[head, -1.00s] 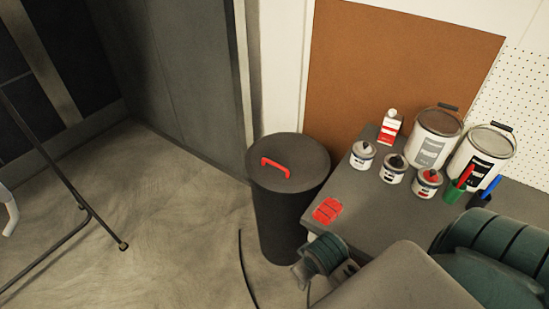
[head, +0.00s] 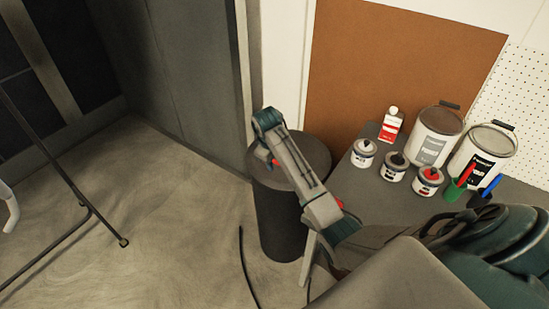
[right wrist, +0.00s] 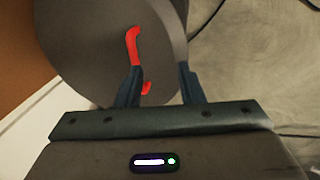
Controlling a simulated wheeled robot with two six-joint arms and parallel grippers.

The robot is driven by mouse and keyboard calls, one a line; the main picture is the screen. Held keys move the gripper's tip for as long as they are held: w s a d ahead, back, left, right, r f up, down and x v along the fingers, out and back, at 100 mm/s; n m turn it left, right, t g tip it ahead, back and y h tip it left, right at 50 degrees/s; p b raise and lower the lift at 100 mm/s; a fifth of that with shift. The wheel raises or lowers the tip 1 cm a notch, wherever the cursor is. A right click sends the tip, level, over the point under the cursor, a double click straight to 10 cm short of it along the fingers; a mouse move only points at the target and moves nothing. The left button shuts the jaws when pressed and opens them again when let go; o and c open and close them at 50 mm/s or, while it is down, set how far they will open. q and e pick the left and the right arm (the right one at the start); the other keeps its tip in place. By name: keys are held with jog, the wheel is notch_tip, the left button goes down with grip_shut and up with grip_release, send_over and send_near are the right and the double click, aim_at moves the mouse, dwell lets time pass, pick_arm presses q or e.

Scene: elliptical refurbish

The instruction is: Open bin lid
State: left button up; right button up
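The bin (head: 282,220) is a dark grey cylinder standing on the floor left of the workbench. Its round flat lid (head: 315,155) sits level on top and carries a red handle (head: 274,161). My right gripper (right wrist: 160,67) is above the lid with its two fingers apart. In the right wrist view the red handle (right wrist: 133,46) runs beside and partly behind the left finger, with bare lid between the fingers. I cannot tell whether that finger touches the handle. My right arm hides part of the lid in the head view. My left gripper is not in view.
The workbench (head: 350,187) right of the bin holds small cans (head: 363,153), two large paint cans (head: 437,135) and cups with red and blue tools. A dark door stands behind the bin. A black metal frame (head: 65,180) stands left. The floor between is open.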

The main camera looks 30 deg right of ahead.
jog(key=w+d+r, duration=0.2)
jog(key=w+r, duration=0.2)
jog(key=w, duration=0.1)
jog(key=shift+g, duration=0.3)
jog(key=p+x, duration=0.1)
jog(key=x, duration=0.9)
jog(key=shift+f, duration=0.15)
grip_shut()
